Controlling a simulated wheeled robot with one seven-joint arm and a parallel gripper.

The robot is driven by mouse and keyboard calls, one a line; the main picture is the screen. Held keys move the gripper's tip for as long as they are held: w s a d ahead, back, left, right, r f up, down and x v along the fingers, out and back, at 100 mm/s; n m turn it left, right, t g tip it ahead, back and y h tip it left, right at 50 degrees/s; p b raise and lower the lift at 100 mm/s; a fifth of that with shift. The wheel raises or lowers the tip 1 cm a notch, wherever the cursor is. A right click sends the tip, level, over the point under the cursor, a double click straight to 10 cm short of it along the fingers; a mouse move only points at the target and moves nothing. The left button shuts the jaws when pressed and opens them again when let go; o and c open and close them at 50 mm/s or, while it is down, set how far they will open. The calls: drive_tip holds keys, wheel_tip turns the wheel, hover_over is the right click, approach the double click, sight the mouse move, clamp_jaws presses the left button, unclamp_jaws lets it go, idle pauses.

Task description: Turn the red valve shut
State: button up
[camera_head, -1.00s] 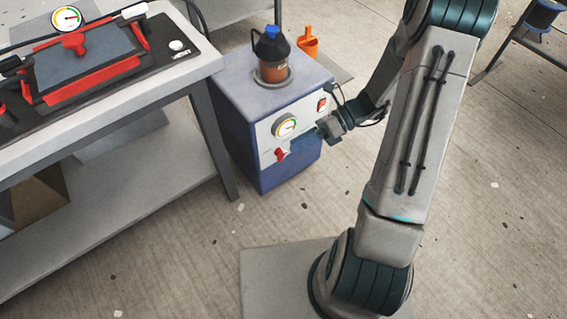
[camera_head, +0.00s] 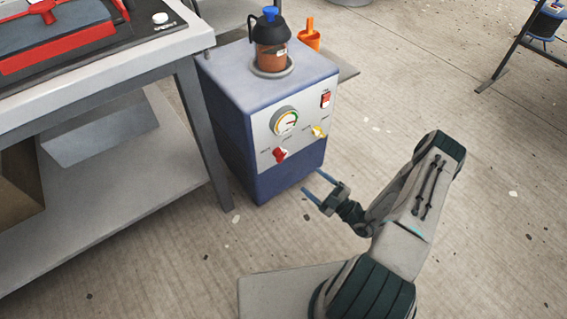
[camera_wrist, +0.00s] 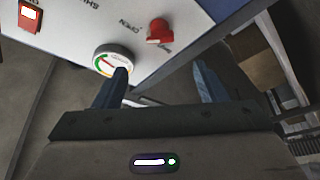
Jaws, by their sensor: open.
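The red valve (camera_head: 279,154) is a small knob low on the white front panel of a blue pump unit (camera_head: 225,110), below a round gauge (camera_head: 286,121). In the wrist view the red valve (camera_wrist: 158,30) shows above the gap between my fingers, with the printed word OPEN near it. My gripper (camera_head: 314,181) is open and empty, in front of the panel, low and to the right of the valve, apart from it. In the wrist view my gripper's (camera_wrist: 160,68) left finger overlaps the gauge (camera_wrist: 113,57).
A yellow knob (camera_head: 319,132) and a red switch (camera_head: 326,99) are on the panel's right side. A dark-capped jar (camera_head: 271,45) stands on the unit; an orange holder (camera_head: 309,36) is behind. A table leg (camera_head: 203,135) stands close left.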

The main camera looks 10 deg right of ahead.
sight(283, 160)
drive_tip(key=b+x, duration=0.3)
drive_tip(key=x, duration=1)
drive_tip(key=shift+w+a, duration=0.3)
drive_tip(key=shift+c, duration=0.4)
drive_tip(key=c, duration=0.9)
